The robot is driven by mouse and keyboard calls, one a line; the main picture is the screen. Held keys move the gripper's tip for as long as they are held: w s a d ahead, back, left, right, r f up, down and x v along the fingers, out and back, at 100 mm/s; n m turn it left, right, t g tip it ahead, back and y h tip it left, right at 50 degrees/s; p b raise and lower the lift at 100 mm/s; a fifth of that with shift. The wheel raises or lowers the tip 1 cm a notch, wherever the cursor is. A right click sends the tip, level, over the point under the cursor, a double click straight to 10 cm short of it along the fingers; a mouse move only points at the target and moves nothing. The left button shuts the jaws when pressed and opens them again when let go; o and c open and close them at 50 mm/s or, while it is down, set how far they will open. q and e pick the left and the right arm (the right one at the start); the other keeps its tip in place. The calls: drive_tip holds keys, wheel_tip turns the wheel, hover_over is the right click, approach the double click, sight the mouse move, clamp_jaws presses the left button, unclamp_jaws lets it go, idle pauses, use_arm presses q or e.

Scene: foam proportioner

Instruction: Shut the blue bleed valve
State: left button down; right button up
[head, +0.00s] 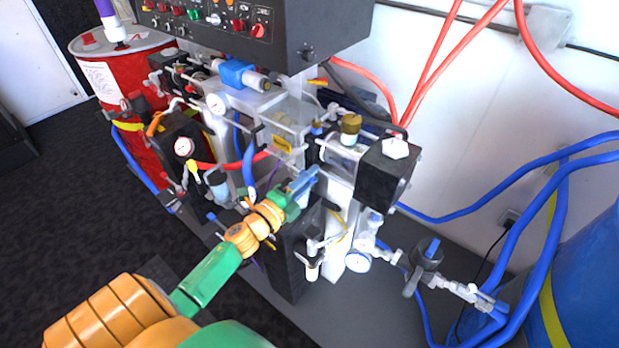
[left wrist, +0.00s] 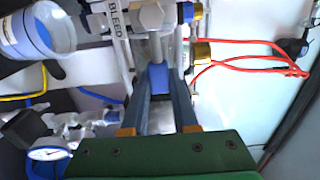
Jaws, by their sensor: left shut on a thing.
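The blue bleed valve handle (left wrist: 160,77) sits between the fingers of my left gripper (left wrist: 163,95) in the left wrist view. Its metal stem runs up to a silver fitting beside a white label (left wrist: 117,18) reading BLEED. In the head view my left gripper (head: 303,184) reaches in from the lower left to the machine's front. It is shut on the handle, which the fingers mostly hide there. My right gripper is not in view.
A black box (head: 386,170) with a white knob sits just right of the gripper. Gauges show at the left (head: 184,146) and below right (head: 357,262). A red drum (head: 125,85) stands at far left, a blue drum (head: 585,280) at far right. Red and blue hoses run along the right.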

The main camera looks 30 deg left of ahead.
use_arm(q)
drive_tip(key=c, duration=0.7)
unclamp_jaws()
drive_tip(key=shift+a+f, duration=0.1)
drive_tip(key=s, duration=0.7)
drive_tip(key=shift+a+b, duration=0.25)
drive_tip(key=shift+b, duration=0.1)
